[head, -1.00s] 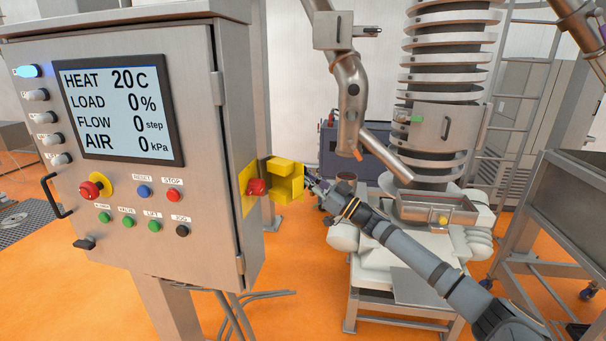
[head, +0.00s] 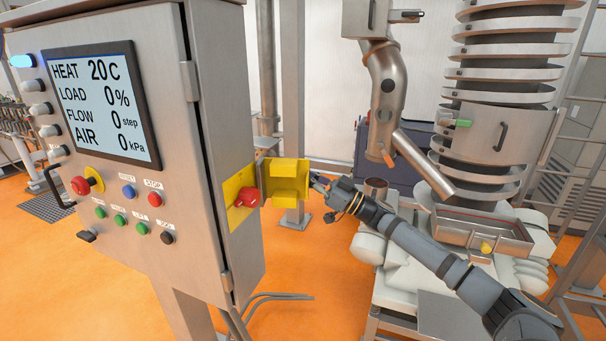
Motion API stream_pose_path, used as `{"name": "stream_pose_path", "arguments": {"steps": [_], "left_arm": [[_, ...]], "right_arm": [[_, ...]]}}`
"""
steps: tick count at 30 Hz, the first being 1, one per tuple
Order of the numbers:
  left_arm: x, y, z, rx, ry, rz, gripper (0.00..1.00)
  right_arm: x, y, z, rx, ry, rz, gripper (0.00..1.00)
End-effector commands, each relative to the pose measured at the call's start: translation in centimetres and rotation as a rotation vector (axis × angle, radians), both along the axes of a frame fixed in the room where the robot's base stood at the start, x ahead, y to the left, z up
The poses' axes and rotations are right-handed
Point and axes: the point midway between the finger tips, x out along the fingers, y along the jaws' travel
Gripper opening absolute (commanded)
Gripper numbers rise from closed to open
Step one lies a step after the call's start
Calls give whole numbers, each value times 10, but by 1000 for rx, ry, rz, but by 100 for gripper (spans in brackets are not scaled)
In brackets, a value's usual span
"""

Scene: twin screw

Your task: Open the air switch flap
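The air switch is a red knob (head: 251,197) on a yellow plate (head: 236,207) on the right side of the grey control cabinet (head: 229,135). The yellow flap (head: 288,179) is swung out to the right of the plate, its hollow inner side facing me, and the red knob is uncovered. My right gripper (head: 317,182) is at the flap's free right edge, its fingertips close to it. I cannot tell whether they touch, or how far the fingers are apart. My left gripper is not in view.
The cabinet screen (head: 105,107) reads AIR 0 kPa. Buttons and a red emergency knob (head: 81,185) sit below it. A steel pipe (head: 388,90) and a spiral tower (head: 495,135) stand behind my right arm. Cables (head: 270,298) hang beneath the cabinet. Orange floor lies open between.

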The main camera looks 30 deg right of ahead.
Motion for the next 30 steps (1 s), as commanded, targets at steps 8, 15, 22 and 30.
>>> {"name": "stream_pose_path", "arguments": {"steps": [8, 15, 22, 30], "left_arm": [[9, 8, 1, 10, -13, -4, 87], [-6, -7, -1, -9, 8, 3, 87], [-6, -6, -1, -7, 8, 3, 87], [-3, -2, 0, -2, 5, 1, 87]], "right_arm": [[0, 0, 0, 0, 0, -1, 0], [0, 0, 1, 2, 0, -1, 0], [0, 0, 2, 3, 0, -2, 0], [0, 0, 2, 2, -2, 0, 20]]}}
